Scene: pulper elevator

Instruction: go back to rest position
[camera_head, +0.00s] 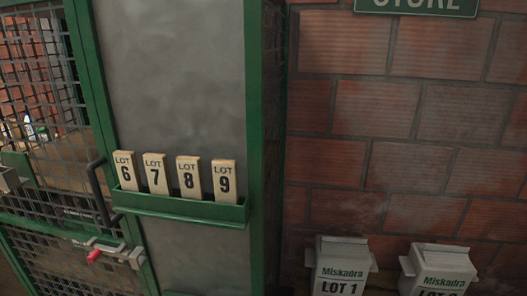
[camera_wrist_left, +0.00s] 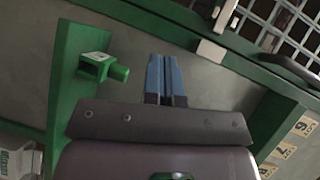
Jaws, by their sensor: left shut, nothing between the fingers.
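My left gripper (camera_wrist_left: 164,60) shows in the left wrist view, its two blue fingers shut together with nothing between them. They are in front of a grey panel (camera_wrist_left: 120,60) with green framing. No gripper shows in the head view, and my right gripper is in neither view.
A green-framed mesh door (camera_head: 45,130) with a dark handle (camera_head: 101,190) and red-tipped latch (camera_head: 95,256) is at the left. A green rack (camera_head: 180,206) holds several LOT tags (camera_head: 189,177). White Miskadra boxes (camera_head: 340,265) stand by the brick wall (camera_head: 400,140), below a STORE sign (camera_head: 416,6).

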